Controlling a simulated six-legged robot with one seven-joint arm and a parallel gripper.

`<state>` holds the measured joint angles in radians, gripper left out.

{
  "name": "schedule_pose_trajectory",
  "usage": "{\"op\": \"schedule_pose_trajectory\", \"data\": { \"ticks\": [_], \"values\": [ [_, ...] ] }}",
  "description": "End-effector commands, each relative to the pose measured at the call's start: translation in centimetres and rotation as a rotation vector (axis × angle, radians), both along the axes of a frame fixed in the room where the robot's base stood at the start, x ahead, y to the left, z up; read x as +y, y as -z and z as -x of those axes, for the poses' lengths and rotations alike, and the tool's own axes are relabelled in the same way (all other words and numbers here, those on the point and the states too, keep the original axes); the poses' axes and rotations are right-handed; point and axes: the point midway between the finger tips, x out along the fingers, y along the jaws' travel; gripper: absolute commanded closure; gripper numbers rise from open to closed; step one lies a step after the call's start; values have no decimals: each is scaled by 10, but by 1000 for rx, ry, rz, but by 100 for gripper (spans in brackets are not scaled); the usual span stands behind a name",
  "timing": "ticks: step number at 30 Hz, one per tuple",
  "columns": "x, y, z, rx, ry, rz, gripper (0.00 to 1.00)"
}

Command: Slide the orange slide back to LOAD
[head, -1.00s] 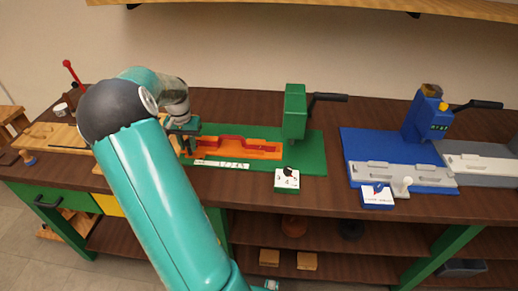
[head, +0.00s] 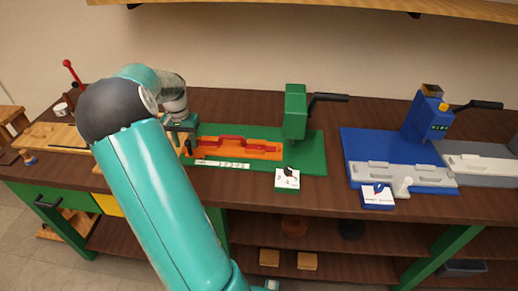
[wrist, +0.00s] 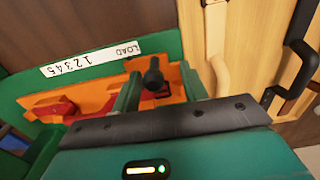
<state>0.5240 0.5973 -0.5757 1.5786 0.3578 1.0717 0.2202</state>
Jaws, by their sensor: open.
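The orange slide (head: 240,155) lies along the green base (head: 310,160), with red raised parts (head: 235,141) on it. In the wrist view the orange slide (wrist: 95,97) carries a dark knob (wrist: 153,76) near its end. A white strip (wrist: 90,59) marked LOAD and numbers runs beside it, with the knob close to the LOAD end. My gripper (wrist: 158,88) is open, with one finger on each side of the knob; I cannot tell if they touch it. In the head view my gripper (head: 183,135) is at the slide's left end, partly hidden by my arm.
A green press with a black lever (head: 296,110) stands at the right of the green base. A white card (head: 287,178) stands in front. A blue fixture (head: 395,155) is farther right. Wooden boards (head: 55,135) lie at the left.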

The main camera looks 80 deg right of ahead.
Motion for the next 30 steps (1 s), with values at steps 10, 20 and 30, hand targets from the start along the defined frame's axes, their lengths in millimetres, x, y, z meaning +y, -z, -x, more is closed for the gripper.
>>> {"op": "schedule_pose_trajectory", "data": {
  "ticks": [10, 20, 30],
  "values": [
    [0, -26, 1, 0, 0, 1, 56],
    [0, -47, 1, 1, 1, 1, 56],
    [0, -48, 1, 2, 1, 0, 56]
  ]
}}
